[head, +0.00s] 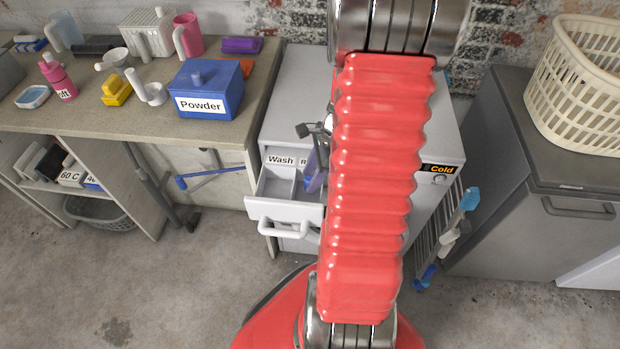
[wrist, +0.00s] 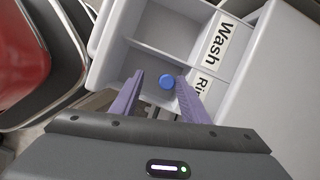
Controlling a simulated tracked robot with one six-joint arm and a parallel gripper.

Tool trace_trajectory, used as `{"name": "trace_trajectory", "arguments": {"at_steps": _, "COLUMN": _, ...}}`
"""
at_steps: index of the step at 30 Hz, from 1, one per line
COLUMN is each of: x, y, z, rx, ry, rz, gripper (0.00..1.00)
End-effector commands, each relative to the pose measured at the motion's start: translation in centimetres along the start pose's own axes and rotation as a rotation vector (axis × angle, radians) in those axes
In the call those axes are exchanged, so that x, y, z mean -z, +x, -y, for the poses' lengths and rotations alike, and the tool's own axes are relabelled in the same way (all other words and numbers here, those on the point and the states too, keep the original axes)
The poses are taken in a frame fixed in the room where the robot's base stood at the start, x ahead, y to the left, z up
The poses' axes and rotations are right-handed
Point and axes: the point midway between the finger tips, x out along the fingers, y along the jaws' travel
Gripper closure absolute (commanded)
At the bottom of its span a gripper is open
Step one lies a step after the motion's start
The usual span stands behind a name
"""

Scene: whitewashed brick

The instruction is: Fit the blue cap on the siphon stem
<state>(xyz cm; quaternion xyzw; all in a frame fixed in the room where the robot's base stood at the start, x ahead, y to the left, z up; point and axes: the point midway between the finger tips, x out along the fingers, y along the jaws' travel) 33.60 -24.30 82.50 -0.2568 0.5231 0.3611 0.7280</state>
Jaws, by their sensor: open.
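In the head view my gripper (head: 316,168) is over the pulled-out white drawer (head: 284,213), partly behind my red arm.
The drawer belongs to a white machine (head: 290,105) with Wash and Cold labels. A divider (wrist: 178,50) splits the drawer. A bench at left holds a blue Powder box (head: 207,92), a pink bottle (head: 58,78) and cups. A drying rack (head: 435,235) stands right of the machine.

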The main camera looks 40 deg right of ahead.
Motion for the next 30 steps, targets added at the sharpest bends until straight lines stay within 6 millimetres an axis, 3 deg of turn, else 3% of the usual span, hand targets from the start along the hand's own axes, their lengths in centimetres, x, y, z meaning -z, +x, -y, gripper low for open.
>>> {"name": "trace_trajectory", "arguments": {"at_steps": 21, "x": 0.1, "y": -11.3, "z": 0.1, "rx": 0.002, "ry": -0.001, "rz": -0.002, "gripper": 0.59}}
{"name": "trace_trajectory", "arguments": {"at_steps": 30, "x": 0.0, "y": -12.4, "z": 0.0, "rx": -0.002, "ry": -0.001, "rz": -0.001, "gripper": 0.59}}
